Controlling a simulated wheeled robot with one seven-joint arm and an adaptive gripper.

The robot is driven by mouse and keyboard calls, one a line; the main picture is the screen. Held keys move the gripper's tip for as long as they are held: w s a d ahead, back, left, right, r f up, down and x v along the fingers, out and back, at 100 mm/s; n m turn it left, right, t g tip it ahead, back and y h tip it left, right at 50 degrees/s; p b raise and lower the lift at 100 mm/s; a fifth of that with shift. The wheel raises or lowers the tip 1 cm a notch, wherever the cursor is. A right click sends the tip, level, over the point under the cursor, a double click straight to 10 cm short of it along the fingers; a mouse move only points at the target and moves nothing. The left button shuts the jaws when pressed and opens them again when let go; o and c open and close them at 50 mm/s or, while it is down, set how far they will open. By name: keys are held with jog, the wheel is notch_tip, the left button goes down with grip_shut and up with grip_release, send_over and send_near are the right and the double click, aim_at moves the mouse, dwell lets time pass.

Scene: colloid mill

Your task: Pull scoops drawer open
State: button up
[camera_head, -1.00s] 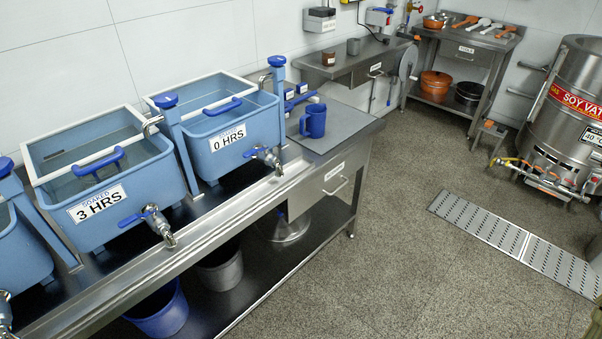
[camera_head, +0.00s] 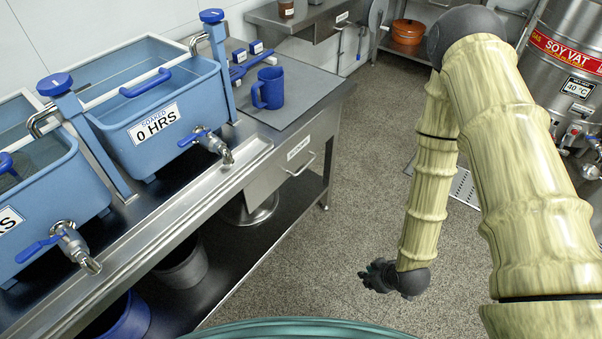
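A steel drawer (camera_head: 275,182) sits under the right end of the soaking bench and looks shut. It has a white label (camera_head: 299,148), too small to read surely, and a bar handle (camera_head: 299,165). Another labelled drawer (camera_head: 325,27) is in the wall table at the top. I cannot tell by label which is the scoops drawer. My gripper (camera_head: 371,276) is dark and hangs low over the floor, right of and nearer than the bench drawer, apart from it. Its fingers are too small and dark to tell open from shut. Nothing shows held in it.
A blue jug (camera_head: 268,88) stands on the bench top above the drawer. Blue soaking tanks (camera_head: 150,105) with taps line the bench. A steel vat (camera_head: 575,75) stands at right behind my arm. The lower shelf holds buckets (camera_head: 183,264). Floor between bench and arm is clear.

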jog(key=w+a+n+t+y+b, duration=0.1)
jog(key=w+a+n+b, duration=0.15)
jog(key=w, duration=0.35)
jog(key=w+a+n+t+y+b, duration=0.1)
jog(key=w+n+t, duration=0.15)
jog(key=w, duration=0.25)
jog(key=n+t+y+b, duration=0.1)
jog(key=n+y+b, duration=0.75)
jog(key=n, duration=0.85)
send_near(306, 166)
jog(key=x, duration=1)
jog(key=shift+a+f+b, duration=0.2)
jog(key=shift+f+b, duration=0.05)
jog(key=shift+b, duration=0.1)
jog(key=shift+c, duration=0.3)
grip_shut()
jog(key=shift+s, duration=0.1)
jog(key=shift+d, duration=0.15)
